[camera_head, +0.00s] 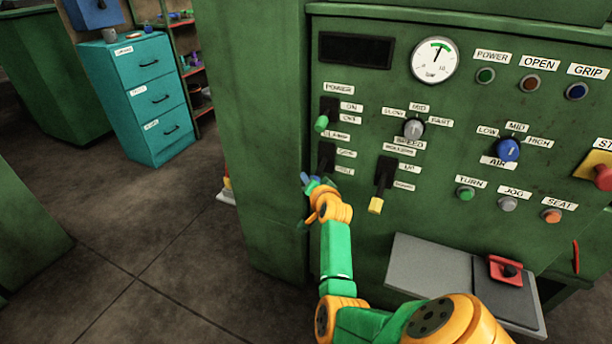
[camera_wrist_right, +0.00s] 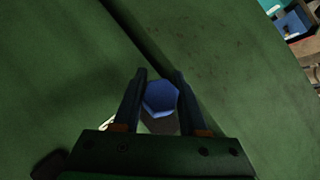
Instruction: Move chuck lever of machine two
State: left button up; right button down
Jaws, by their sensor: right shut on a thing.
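The machine's green front panel (camera_head: 285,60) fills much of the head view. A lever with a blue handle (camera_head: 309,180) hangs below a dark slot (camera_head: 327,157) at the panel's left side; its label is too small to read surely. My right gripper (camera_head: 308,186) is at this handle and partly hides it. In the right wrist view, the blue six-sided knob (camera_wrist_right: 160,98) sits between the two fingers of my right gripper (camera_wrist_right: 160,85), which is shut on it. My left gripper is in neither view.
A green-handled power lever (camera_head: 321,123) is just above, and a yellow-handled lever (camera_head: 376,205) is to the right. A grey shelf (camera_head: 425,268) with a red-framed part (camera_head: 506,270) juts out below. Teal drawers (camera_head: 150,95) stand far left across open floor.

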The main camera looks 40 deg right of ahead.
pick_arm(q)
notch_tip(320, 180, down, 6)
jog(key=b, duration=0.5)
pick_arm(e)
jog(key=shift+w+d+f+n+t+h, duration=0.3)
jog(key=shift+d+f+n+t+h, duration=0.4)
jog(key=shift+t+h, duration=0.35)
jog(key=shift+r, duration=0.1)
jog(key=c, duration=0.7)
grip_release()
jog(key=shift+w, duration=0.1)
jog(key=shift+o, duration=1.2)
jog(key=shift+w+f, duration=0.2)
jog(key=shift+f, duration=0.15)
pick_arm(q)
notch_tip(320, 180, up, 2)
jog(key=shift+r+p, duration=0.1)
jog(key=shift+p, duration=1.05)
pick_arm(e)
jog(key=v, duration=0.7)
